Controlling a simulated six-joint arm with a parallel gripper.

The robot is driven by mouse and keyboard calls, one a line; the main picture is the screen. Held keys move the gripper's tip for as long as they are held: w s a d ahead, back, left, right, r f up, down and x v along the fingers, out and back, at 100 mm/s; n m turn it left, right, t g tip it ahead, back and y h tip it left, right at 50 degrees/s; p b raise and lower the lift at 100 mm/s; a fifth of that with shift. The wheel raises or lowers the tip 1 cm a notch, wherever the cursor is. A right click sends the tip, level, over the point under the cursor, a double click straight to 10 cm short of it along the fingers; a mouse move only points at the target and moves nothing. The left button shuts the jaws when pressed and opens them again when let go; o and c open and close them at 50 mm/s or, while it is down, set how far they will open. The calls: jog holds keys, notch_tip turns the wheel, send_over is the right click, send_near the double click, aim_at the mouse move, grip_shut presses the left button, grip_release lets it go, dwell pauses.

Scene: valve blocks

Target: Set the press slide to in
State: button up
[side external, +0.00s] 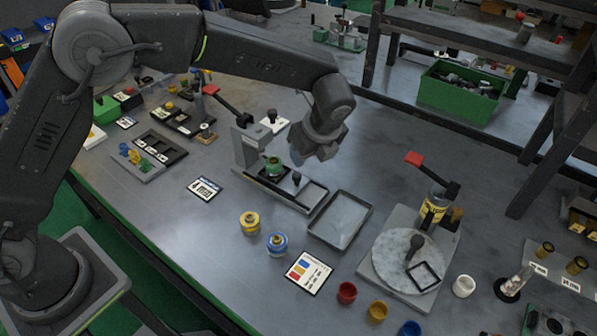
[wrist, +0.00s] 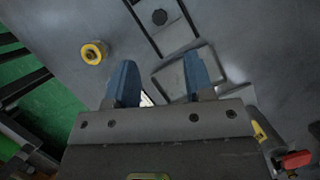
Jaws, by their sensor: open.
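The press (side external: 247,148) stands mid-table with its red-handled lever (side external: 211,90) raised to the left. Its slide (side external: 311,193) is a dark-edged rail running toward the lower right, with a black knob (side external: 297,178) on it. A green valve block (side external: 273,165) sits at the press end, under the press head. In the wrist view the slide (wrist: 177,36) and knob (wrist: 159,17) show at the top, beyond the fingertips. My gripper (side external: 325,152) hangs above the table, right of the press. Its blue fingers (wrist: 158,70) are apart with nothing between them.
An empty grey tray (side external: 340,220) lies right of the slide's end. A yellow block (side external: 250,222) and a blue block (side external: 277,243) stand in front. A round plate fixture (side external: 390,262) with a red-handled lever stands at the right.

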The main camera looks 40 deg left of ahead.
aim_at(297, 175)
jog(key=x, duration=1)
jog(key=shift+f, duration=0.3)
jog(key=shift+c, duration=0.5)
grip_shut()
jog(key=shift+a, duration=0.1)
